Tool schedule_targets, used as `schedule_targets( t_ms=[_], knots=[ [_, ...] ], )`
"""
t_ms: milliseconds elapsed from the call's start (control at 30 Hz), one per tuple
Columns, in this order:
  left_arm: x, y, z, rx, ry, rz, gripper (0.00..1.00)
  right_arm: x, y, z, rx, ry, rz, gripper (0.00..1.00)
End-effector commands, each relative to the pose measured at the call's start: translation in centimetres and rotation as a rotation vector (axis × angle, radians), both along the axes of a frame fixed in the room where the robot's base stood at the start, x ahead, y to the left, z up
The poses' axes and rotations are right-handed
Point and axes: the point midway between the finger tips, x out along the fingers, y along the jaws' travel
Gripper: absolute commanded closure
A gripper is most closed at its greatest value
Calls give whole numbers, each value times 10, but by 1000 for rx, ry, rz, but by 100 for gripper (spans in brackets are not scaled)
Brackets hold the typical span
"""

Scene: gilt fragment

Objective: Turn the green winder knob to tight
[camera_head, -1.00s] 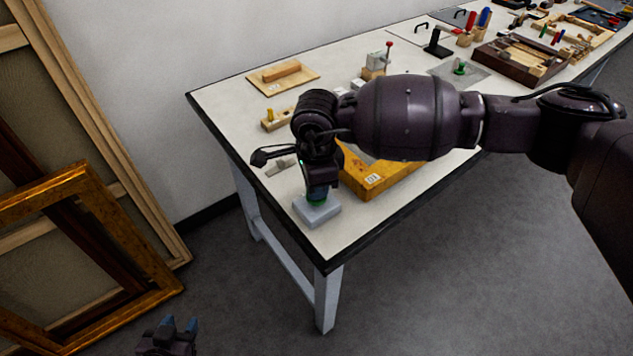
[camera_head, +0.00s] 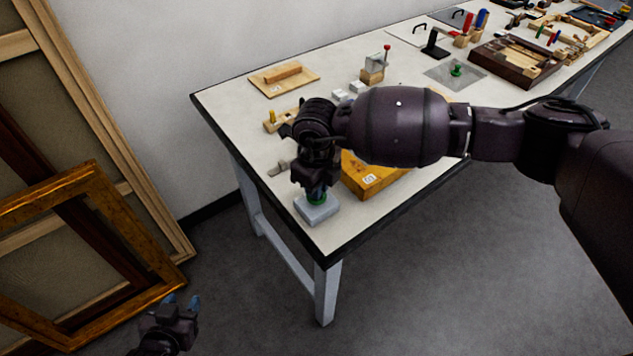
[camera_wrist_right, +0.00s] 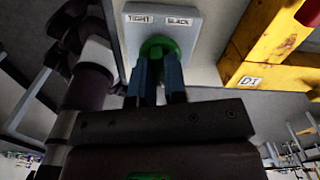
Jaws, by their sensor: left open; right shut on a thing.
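The green winder knob (camera_head: 317,198) sits on a pale grey block (camera_head: 326,213) near the table's front left corner. In the right wrist view the knob (camera_wrist_right: 158,47) shows between and behind the blue fingertips, below labels TIGHT (camera_wrist_right: 139,18) on the left and SLACK (camera_wrist_right: 178,21) on the right. My right gripper (camera_wrist_right: 158,80) is shut on the knob, coming down from above in the head view. Its fingers hide part of the knob, and I cannot tell where a pointer on it stands. My left gripper (camera_head: 180,301) is open and empty, low over the floor left of the table.
A yellow block (camera_head: 368,178) marked with a label stands close to the right of the grey block. Wooden pieces and tools lie further back on the table (camera_head: 345,235). A gilt frame (camera_head: 95,180) leans at the left. The floor in front is clear.

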Motion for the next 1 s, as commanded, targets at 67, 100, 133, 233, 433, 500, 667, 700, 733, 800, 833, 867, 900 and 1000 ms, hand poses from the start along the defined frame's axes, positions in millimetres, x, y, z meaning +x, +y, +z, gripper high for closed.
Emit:
schedule_targets(
  t_ms=[67, 100, 133, 233, 433, 500, 667, 700, 733, 800, 833, 867, 900, 1000],
  knots=[
    [1, 0, 6, 0, -3, 0, 57, 1, 0, 3, 0, -1, -75, 100],
    [1, 0, 7, 0, -4, 0, 57, 1, 0, 3, 0, -1, -112, 100],
    [1, 0, 8, 0, -5, 0, 57, 1, 0, 3, 0, -1, -141, 100],
    [1, 0, 12, 0, -6, 0, 57, 1, 0, 3, 1, -1, -236, 100],
    [-1, 1, 18, 0, -4, 2, 57, 1, 0, 3, 0, -1, -426, 100],
    [-2, 1, 20, 1, -2, 3, 57, 1, 0, 3, 0, -1, -492, 100],
    [-3, 1, 25, 0, -2, 3, 57, 0, 0, 2, 1, -1, -644, 100],
    [-2, 1, 26, 0, -3, 3, 57, 0, 0, 2, 1, -1, -682, 100],
    [-2, 1, 27, 0, -3, 3, 57, 0, 0, 2, 1, -1, -710, 100],
    [-2, 1, 29, 0, -4, 3, 57, 1, 0, 2, 1, -1, -777, 100],
    [-2, 1, 30, 0, -4, 3, 57, 1, 0, 2, 1, -1, -806, 100],
    [-2, 1, 31, 0, -5, 3, 57, 1, 0, 2, 1, -1, -834, 100],
    [-1, 1, 33, 0, -6, 3, 57, 1, 0, 2, 1, -1, -873, 100],
    [0, 1, 36, 0, -8, 2, 57, 1, 0, 2, 0, 0, -967, 100]
  ],
)
